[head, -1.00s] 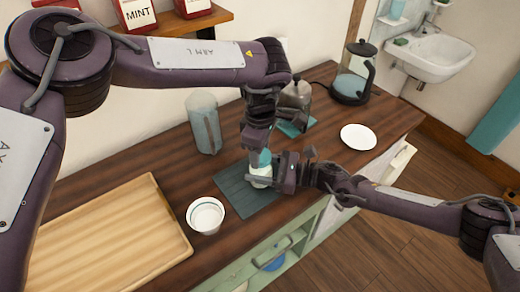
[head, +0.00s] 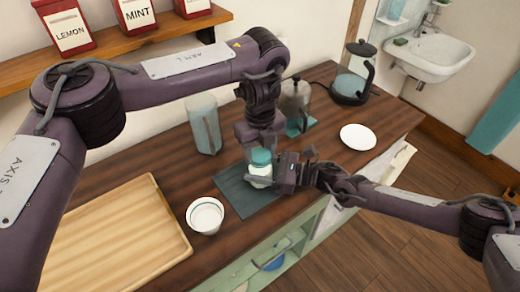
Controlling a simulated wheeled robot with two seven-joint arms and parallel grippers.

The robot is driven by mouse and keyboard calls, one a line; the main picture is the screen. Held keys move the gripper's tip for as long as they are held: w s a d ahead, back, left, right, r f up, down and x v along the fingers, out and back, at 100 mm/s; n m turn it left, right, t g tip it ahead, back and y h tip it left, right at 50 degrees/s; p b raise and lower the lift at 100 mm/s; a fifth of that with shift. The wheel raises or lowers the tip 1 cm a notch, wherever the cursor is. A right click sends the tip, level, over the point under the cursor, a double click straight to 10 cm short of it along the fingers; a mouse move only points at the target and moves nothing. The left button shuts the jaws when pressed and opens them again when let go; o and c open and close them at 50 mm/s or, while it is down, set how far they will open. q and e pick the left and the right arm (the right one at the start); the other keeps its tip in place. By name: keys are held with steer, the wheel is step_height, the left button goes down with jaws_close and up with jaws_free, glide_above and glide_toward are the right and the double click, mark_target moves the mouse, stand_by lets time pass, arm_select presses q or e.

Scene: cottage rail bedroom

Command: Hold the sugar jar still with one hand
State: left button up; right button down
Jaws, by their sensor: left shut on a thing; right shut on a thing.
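The sugar jar (head: 260,174) is a small pale jar with a teal lid (head: 261,156). It stands upright on a dark grey mat (head: 236,192) on the wooden counter. My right gripper (head: 272,176) comes in from the right and is shut on the jar's body, hiding part of its right side. My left gripper (head: 259,145) reaches down from above and is shut at the teal lid. Its fingertips are partly hard to make out.
A white bowl (head: 205,214) and a wooden tray (head: 115,235) are left of the mat. A tall glass pitcher (head: 205,125) and a grey pot (head: 296,97) stand behind. A white plate (head: 358,137) and a kettle (head: 352,82) are to the right.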

arm_select(q)
steer(key=n, duration=0.6)
steer(key=shift+n, duration=0.4)
steer(key=n, duration=1.2)
steer(key=shift+w+n, duration=0.1)
steer(key=shift+n, duration=0.2)
steer(key=n, duration=0.5)
steer(key=shift+r, duration=0.25)
steer(key=shift+r, duration=0.9)
